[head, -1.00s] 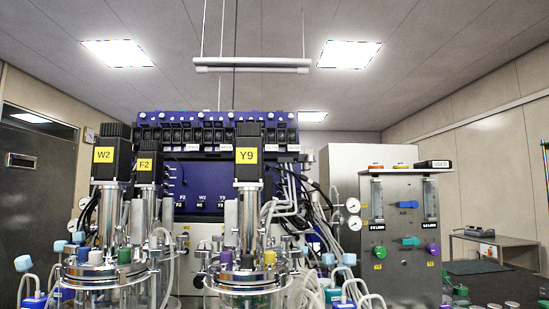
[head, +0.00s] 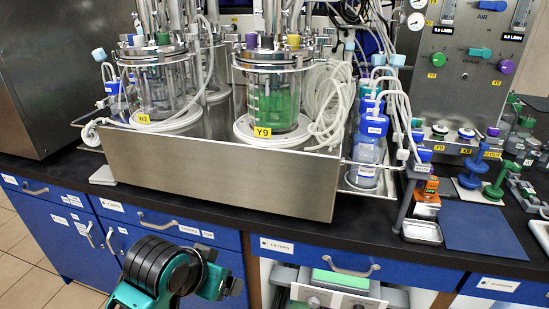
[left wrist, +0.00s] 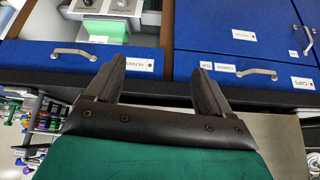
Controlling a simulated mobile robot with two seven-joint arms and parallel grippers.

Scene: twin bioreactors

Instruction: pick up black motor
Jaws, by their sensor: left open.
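No black motor shows in the head view now; the view cuts off the tops of the vessels. The vessel labelled Y9 (head: 285,95) holds green liquid and stands at the front of the steel tray (head: 215,178). The vessel labelled W2 (head: 158,90) stands to its left. My left gripper (left wrist: 157,85) is open and empty in the left wrist view, its two black fingers pointing toward the blue drawer fronts. In the head view my teal and black left arm is low, in front of the cabinets. My right gripper is out of view.
Blue drawers with handles (head: 175,225) run under the black counter (head: 385,225). An open drawer holds a green-topped box (head: 340,280). Bottles with blue caps (head: 370,145) and hoses crowd the tray's right side. A blue mat (head: 485,228) lies at the right.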

